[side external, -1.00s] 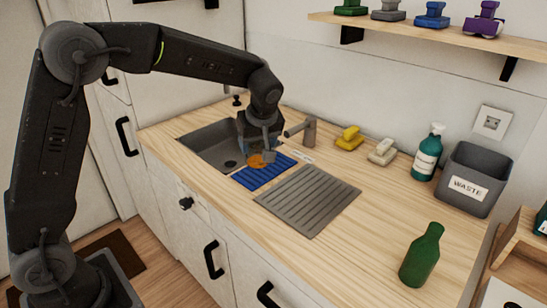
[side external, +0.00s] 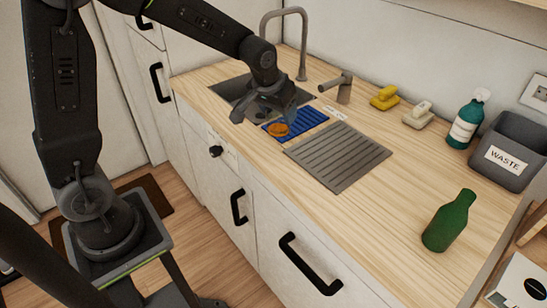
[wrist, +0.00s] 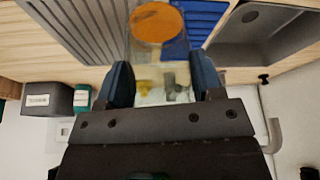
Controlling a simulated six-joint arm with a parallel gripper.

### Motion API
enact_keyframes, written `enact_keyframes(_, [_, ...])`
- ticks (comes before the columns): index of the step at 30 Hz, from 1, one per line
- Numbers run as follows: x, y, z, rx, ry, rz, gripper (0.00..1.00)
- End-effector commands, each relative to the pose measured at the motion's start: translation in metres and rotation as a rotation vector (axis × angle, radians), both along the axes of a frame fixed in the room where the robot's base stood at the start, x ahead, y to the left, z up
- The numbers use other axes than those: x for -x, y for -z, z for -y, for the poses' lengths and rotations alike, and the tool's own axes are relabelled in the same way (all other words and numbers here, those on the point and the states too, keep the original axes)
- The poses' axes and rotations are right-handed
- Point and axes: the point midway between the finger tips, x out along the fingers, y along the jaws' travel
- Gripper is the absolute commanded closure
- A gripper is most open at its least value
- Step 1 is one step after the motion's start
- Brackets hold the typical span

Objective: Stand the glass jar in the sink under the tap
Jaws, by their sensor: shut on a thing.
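The glass jar (wrist: 158,62) is clear, with an orange round end (wrist: 157,22) away from my palm. My gripper (wrist: 162,84) is shut on it, one dark blue finger on each side. In the side external view my gripper (side external: 283,110) is over the sink's right edge, and the jar's orange part (side external: 278,129) shows against the blue ribbed mat (side external: 306,119). I cannot tell whether the jar touches the mat. The grey sink (side external: 229,90) is just left of the mat, partly hidden by my arm. The tall arched tap (side external: 303,45) stands behind the sink.
A short grey fitting (side external: 344,91) stands behind the mat. A grey ribbed drainer (side external: 338,156) lies to the right. Yellow (side external: 385,97) and pale (side external: 418,115) blocks, a teal bottle (side external: 466,124), a waste bin (side external: 508,150) and a green bottle (side external: 450,222) stand further right.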

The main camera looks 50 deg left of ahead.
Motion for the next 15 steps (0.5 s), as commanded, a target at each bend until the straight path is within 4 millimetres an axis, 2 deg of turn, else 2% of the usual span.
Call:
enact_keyframes(9, [0.028, 0.027, 0.0, 0.004, 0.195, 0.001, 0.72])
enact_keyframes(15, [0.03, 0.03, -0.002, -0.007, 0.265, 0.006, 0.72])
